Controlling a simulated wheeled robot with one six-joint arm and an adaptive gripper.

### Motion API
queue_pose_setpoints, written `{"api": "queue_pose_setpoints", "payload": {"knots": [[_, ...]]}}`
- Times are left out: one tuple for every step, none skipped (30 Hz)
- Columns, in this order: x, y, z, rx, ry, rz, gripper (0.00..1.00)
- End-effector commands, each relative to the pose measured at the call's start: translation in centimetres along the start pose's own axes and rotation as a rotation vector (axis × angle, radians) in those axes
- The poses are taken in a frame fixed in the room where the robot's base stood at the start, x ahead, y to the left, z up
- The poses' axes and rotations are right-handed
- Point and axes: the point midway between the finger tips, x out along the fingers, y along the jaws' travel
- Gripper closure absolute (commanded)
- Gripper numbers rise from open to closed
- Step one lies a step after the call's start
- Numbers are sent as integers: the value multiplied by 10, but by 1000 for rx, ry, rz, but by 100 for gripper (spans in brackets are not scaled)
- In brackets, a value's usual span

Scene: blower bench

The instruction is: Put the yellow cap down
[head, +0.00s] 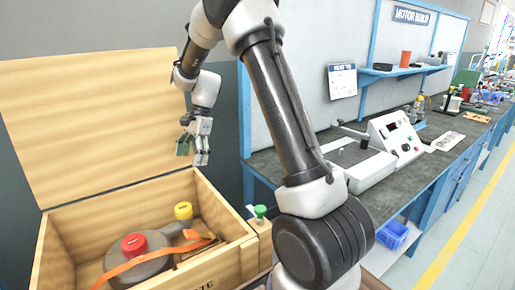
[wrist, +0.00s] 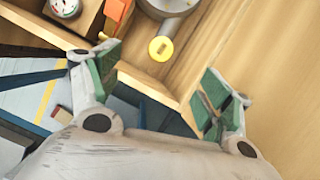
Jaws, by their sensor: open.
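The yellow cap (head: 183,210) is inside the open wooden crate (head: 215,262), at the end of a grey pipe of the blower (head: 150,264). It also shows in the wrist view (wrist: 161,48) as a round yellow disc at the pipe's end. My gripper (head: 195,150) hangs above the crate, in front of its raised lid. In the wrist view my gripper (wrist: 162,84) is open, with green pads spread wide and nothing between them. The cap lies beyond the fingers, apart from them.
A red cap (head: 134,244) sits on the blower, and an orange strap (head: 150,262) crosses it. A green cap (head: 260,211) stands just right of the crate. The raised lid (head: 95,115) stands behind. A workbench (head: 440,140) with a white device (head: 357,165) is at the right.

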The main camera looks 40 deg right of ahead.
Motion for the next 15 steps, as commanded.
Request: {"api": "queue_pose_setpoints", "payload": {"knots": [[-20, 12, 7, -56, 21, -18, 21], [-32, 21, 10, -102, 37, -27, 21], [-50, 37, 16, -172, 64, -39, 21], [-63, 50, 21, -230, 85, -48, 21], [-75, 64, 25, -288, 108, -54, 21], [-90, 83, 30, -366, 138, -62, 21], [-100, 98, 33, -424, 163, -67, 21], [-110, 113, 36, -481, 188, -72, 21], [-120, 133, 41, -557, 220, -75, 21], [-127, 148, 43, -613, 246, -76, 21], [-134, 164, 46, -669, 272, -76, 21], [-141, 184, 48, -744, 307, -76, 21], [-145, 199, 50, -798, 335, -73, 21], [-148, 215, 51, -853, 362, -71, 21], [-152, 234, 53, -923, 399, -66, 21]]}}
